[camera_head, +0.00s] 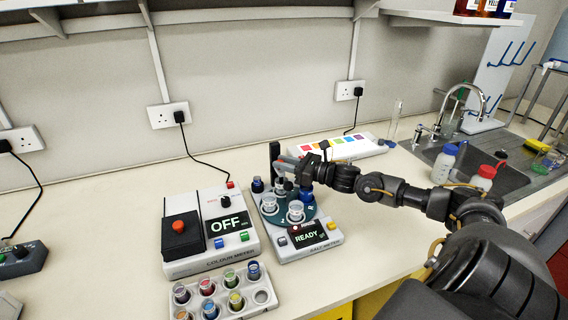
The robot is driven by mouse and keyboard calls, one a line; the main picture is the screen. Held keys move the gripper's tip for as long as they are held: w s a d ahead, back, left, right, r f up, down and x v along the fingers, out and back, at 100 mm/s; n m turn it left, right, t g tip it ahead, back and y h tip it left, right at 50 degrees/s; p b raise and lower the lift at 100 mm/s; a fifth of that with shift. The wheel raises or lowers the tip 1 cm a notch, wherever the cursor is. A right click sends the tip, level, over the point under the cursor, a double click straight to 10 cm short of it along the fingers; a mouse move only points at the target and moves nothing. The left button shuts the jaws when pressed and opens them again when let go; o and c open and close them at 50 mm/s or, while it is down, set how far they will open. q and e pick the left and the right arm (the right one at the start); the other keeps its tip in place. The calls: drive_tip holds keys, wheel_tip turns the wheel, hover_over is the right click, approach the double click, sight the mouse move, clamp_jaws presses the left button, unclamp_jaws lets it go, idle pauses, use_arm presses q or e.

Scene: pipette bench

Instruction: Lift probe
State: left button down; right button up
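The salt meter (308,243) shows READY on its display. Its round dark teal plate (283,219) carries several small clear cups. A dark upright piece (274,153) stands at the back of the plate; I cannot tell whether it is the probe or its holder. My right arm comes in from the right, and my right gripper (287,167) is above the back of the plate, beside this upright piece. The fingertips are small and partly hidden, so I cannot tell whether they grip anything. My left gripper is not in view.
The colour meter (210,232), showing OFF, stands left of the salt meter. A rack (232,305) of coloured vials is in front. A white box with coloured squares (340,147) lies behind. White bottles (443,164) stand by the sink at right. The left bench is mostly clear.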

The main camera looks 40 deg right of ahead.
clamp_jaws()
wheel_tip(320, 180, up, 6)
drive_tip(key=shift+d+f, duration=0.1)
drive_tip(key=o, duration=0.6)
unclamp_jaws()
